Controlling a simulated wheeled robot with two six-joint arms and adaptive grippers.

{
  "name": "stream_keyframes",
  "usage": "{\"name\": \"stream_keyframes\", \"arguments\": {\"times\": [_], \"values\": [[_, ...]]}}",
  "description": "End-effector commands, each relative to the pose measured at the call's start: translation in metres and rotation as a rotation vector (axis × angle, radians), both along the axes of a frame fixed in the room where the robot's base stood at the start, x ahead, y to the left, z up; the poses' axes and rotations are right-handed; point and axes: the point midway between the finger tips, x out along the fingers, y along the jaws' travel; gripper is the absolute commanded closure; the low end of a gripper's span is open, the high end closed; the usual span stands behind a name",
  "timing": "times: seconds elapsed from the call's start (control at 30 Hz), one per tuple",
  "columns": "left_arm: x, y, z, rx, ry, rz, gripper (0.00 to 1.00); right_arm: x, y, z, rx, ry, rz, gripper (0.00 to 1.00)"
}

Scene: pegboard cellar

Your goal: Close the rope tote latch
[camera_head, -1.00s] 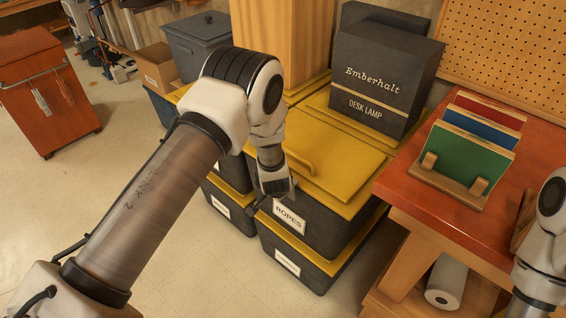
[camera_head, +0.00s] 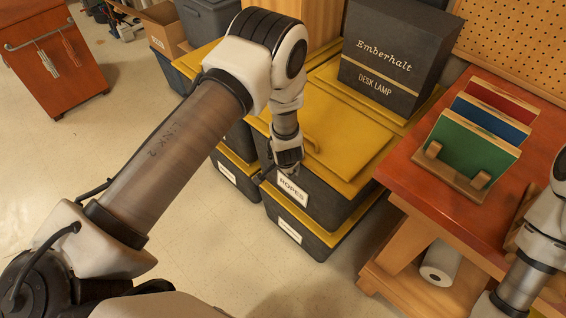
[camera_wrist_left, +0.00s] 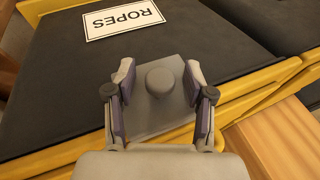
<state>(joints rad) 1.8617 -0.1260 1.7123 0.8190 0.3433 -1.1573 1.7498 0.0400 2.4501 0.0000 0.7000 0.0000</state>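The rope tote (camera_head: 330,207) is a dark bin with a yellow lid (camera_head: 345,135) and a white "ROPES" label (camera_head: 292,190). It is stacked on another labelled tote. In the left wrist view the label (camera_wrist_left: 124,18) shows upside down above a grey latch plate (camera_wrist_left: 150,118) with a round knob (camera_wrist_left: 159,81). My left gripper (camera_wrist_left: 160,78) is open, one finger on each side of the knob, with gaps visible. In the head view my left gripper (camera_head: 266,176) is at the tote's front left, and the latch is hidden there. My right gripper is out of view.
A black desk lamp box (camera_head: 385,60) stands on the lids behind. A red-topped bench (camera_head: 415,165) with a rack of coloured boards (camera_head: 470,150) is close on the right. Another tote stack (camera_head: 237,172) is left of the rope tote. Open floor (camera_head: 120,130) lies left.

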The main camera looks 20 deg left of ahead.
Motion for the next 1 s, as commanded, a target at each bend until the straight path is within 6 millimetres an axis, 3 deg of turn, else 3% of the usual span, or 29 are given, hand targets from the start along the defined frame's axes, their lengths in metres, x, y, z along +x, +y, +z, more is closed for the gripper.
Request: {"name": "stream_keyframes", "arguments": {"times": [0.27,0.7,1.0], "values": [[-0.002,-0.002,0.006,0.000,0.000,-0.001,0.47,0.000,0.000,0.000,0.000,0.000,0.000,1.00],[-0.040,-0.025,0.094,0.002,-0.001,-0.004,0.47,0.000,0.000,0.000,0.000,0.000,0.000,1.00],[-0.047,-0.028,0.107,0.000,0.001,0.001,0.47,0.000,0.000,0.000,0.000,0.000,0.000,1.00]]}}
